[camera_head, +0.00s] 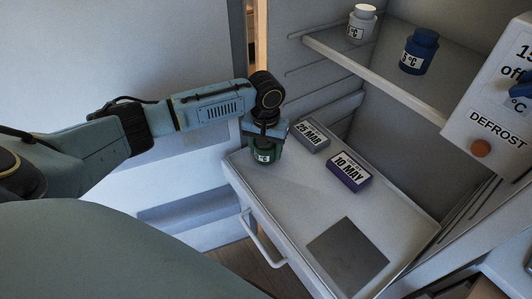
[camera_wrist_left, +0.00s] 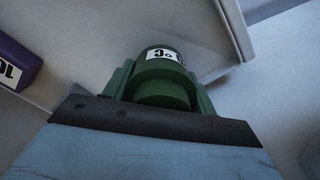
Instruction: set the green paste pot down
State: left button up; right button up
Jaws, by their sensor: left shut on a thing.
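The green paste pot (camera_head: 264,155) has a white label with black characters. It is at the left back corner of the pulled-out light drawer (camera_head: 309,219). My left gripper (camera_head: 265,137) is above it and shut on it. In the left wrist view the green pot (camera_wrist_left: 163,78) sits between my two fingers, its label facing up in the picture. I cannot tell whether the pot's base touches the drawer surface. My right gripper is not in view.
A grey block marked 25 MAR (camera_head: 310,136) and a purple block marked 10 MAY (camera_head: 348,172) lie in the drawer, right of the pot. A dark square (camera_head: 347,257) is at its front. A white pot (camera_head: 361,23) and blue pot (camera_head: 418,52) stand on the shelf. A DEFROST control panel (camera_head: 495,100) is at right.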

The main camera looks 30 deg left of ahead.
pick_arm(q)
jog(key=shift+f, duration=0.6)
jog(key=shift+w, duration=0.1)
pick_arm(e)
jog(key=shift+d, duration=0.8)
pick_arm(q)
jog(key=o, duration=0.9)
jog(key=shift+f, duration=0.15)
jog(key=o, duration=0.4)
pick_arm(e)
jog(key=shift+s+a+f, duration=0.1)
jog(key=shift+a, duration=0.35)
